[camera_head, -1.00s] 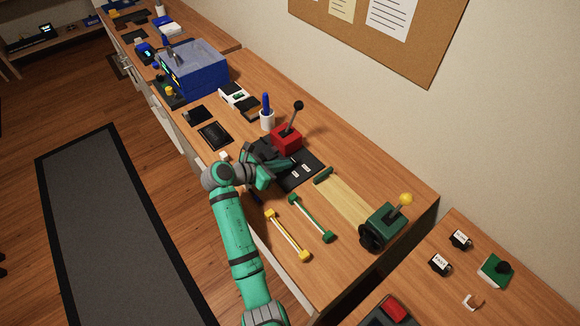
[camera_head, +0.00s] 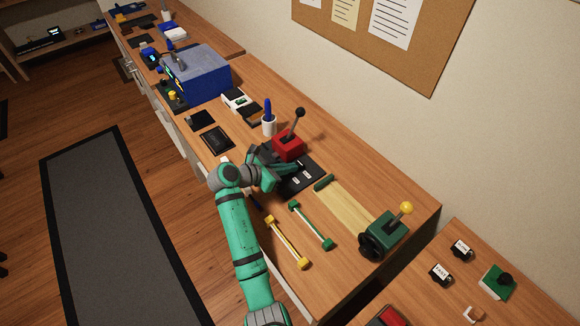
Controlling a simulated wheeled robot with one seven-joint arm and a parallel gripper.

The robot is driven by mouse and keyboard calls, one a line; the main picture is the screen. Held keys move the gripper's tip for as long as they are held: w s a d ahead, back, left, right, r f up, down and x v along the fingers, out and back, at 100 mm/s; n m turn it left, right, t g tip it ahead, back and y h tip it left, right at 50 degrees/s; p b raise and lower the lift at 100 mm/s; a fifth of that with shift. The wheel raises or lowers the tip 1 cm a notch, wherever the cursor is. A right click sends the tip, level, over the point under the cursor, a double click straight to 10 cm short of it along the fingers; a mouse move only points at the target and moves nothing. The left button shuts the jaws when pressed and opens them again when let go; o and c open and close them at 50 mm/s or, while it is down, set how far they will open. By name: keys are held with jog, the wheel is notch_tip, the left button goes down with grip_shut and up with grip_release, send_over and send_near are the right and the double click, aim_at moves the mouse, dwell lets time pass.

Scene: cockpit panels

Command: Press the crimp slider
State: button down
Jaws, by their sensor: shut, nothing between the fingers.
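My gripper (camera_head: 283,165) is over the black panel with small white labels (camera_head: 299,179), in front of the red block (camera_head: 289,146) with a black-knobbed lever (camera_head: 297,115). Its fingers are small, dark and partly hidden by my teal wrist; they look shut with nothing held. My wrist hides the left part of the panel. I cannot tell which part here is the crimp slider, nor whether my gripper touches the panel or the red block.
A yellow bar (camera_head: 286,242) and a green bar (camera_head: 311,225) lie right of my arm. A green machine (camera_head: 385,232) with a yellow-knobbed lever stands at the counter's right end. A white cup with a blue item (camera_head: 268,124) and a blue box (camera_head: 196,75) stand farther back.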

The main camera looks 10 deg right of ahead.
jog(key=v, duration=0.4)
jog(key=f+v, duration=0.1)
jog(key=v, duration=0.6)
jog(key=shift+s+a+f, duration=0.15)
jog(key=shift+s+a, duration=0.25)
jog(key=shift+a, duration=0.3)
jog(key=shift+s+a+r, duration=0.25)
jog(key=shift+a+r, duration=0.1)
jog(key=shift+a, duration=0.2)
